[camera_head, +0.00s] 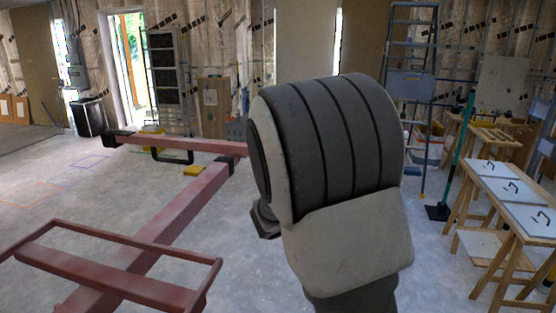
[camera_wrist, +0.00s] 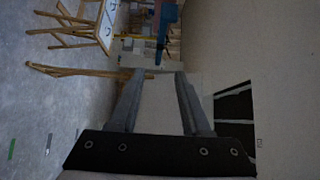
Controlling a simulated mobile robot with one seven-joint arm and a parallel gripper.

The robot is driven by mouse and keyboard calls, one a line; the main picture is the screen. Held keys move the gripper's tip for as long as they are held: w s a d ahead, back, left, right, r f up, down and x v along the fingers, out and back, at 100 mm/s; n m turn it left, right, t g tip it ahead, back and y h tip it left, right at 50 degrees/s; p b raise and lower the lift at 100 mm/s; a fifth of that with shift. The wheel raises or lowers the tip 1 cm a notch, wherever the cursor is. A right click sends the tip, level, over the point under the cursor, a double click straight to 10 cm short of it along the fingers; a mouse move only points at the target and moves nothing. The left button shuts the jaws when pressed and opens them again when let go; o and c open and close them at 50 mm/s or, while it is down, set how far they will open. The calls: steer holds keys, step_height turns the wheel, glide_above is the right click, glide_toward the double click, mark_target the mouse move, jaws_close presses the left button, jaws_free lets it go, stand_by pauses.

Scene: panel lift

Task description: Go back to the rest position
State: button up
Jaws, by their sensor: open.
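My gripper (camera_wrist: 160,77) shows in the wrist view with two grey fingers apart, and I see nothing held between them. In the head view my own bulky grey and black arm link fills the middle, and my gripper is not visible there. The red panel lift frame (camera_head: 190,208) stands to the left of my arm in the head view. My arm hides the crossbar's right end.
Worktables (camera_head: 497,183) with marked white boards stand at the right; trestles (camera_wrist: 80,30) also show sideways in the wrist view. A blue-grey stepladder (camera_head: 411,85) and a broom (camera_head: 438,210) stand behind. Yellow blocks (camera_head: 194,170) lie beyond the lift. Concrete floor at far left is open.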

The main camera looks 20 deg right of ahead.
steer(key=s+a+f+m+g+y, duration=0.2)
steer(key=s+f+m+y, duration=0.15)
steer(key=s+m, duration=0.55)
steer(key=s+a+f+m+g+y, duration=0.2)
steer(key=s+m+y, duration=0.35)
steer(key=m, duration=0.55)
steer(key=s+a+m+t+y, duration=0.2)
steer(key=s+a+m+y, duration=0.2)
steer(key=a+m, duration=0.4)
steer(key=s+a+m+t+y+b, duration=0.1)
steer(key=s+a+m+t+y, duration=0.1)
steer(key=a+m, duration=0.6)
steer(key=s+m+y, duration=0.1)
steer(key=m+y, duration=0.1)
steer(key=m, duration=0.1)
steer(key=shift+s+a+r+t+y+b, duration=0.2)
steer(key=shift+s+r+t+y+b, duration=0.1)
steer(key=shift+s+t, duration=0.1)
steer(key=shift+s, duration=0.1)
